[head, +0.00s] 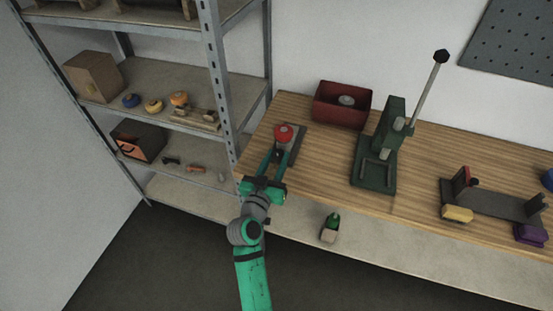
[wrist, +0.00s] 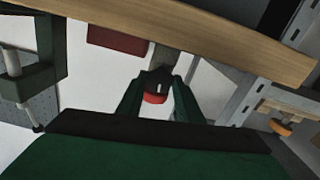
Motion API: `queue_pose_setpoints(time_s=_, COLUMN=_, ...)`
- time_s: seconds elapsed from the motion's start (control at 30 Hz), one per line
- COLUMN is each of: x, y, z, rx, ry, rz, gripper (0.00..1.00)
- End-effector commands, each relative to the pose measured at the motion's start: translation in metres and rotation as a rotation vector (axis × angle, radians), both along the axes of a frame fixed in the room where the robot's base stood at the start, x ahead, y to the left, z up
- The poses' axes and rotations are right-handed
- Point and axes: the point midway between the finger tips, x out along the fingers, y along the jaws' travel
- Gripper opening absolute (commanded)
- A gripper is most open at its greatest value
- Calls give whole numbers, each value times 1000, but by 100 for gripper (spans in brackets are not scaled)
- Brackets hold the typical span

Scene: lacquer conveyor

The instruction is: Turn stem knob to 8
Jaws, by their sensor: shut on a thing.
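The stem knob (head: 283,132) has a red top and stands on a grey plate (head: 298,146) at the left end of the wooden workbench. My gripper (head: 280,152) reaches in from the front, with its two green fingers on either side of the knob, shut on it. In the wrist view, which looks upside down, the red knob part (wrist: 154,98) and a dark part with a pale mark (wrist: 160,83) show between the fingers. No numbers or dial setting can be read in either view.
A dark red bin (head: 342,116) stands behind the knob. A green press (head: 376,172) with a long raised lever (head: 428,88) stands to its right. A metal shelf post (head: 228,105) is close on the left. The bench strip between knob and press is clear.

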Motion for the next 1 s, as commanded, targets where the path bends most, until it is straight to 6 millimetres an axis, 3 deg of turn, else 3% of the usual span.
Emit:
queue_pose_setpoints(time_s=0.13, x=-1, y=1, z=-4, rx=0, ry=7, rz=0, gripper=10)
queue_pose_setpoints(time_s=0.17, x=-1, y=1, z=-4, rx=0, ry=7, rz=0, gripper=37)
queue_pose_setpoints(time_s=0.23, x=-1, y=1, z=-3, rx=0, ry=6, rz=0, gripper=51)
queue_pose_setpoints(time_s=0.63, x=-7, y=3, z=-1, rx=0, ry=2, rz=1, gripper=51)
queue_pose_setpoints(time_s=1.0, x=-67, y=23, z=-3, rx=-2, ry=5, rz=2, gripper=51)
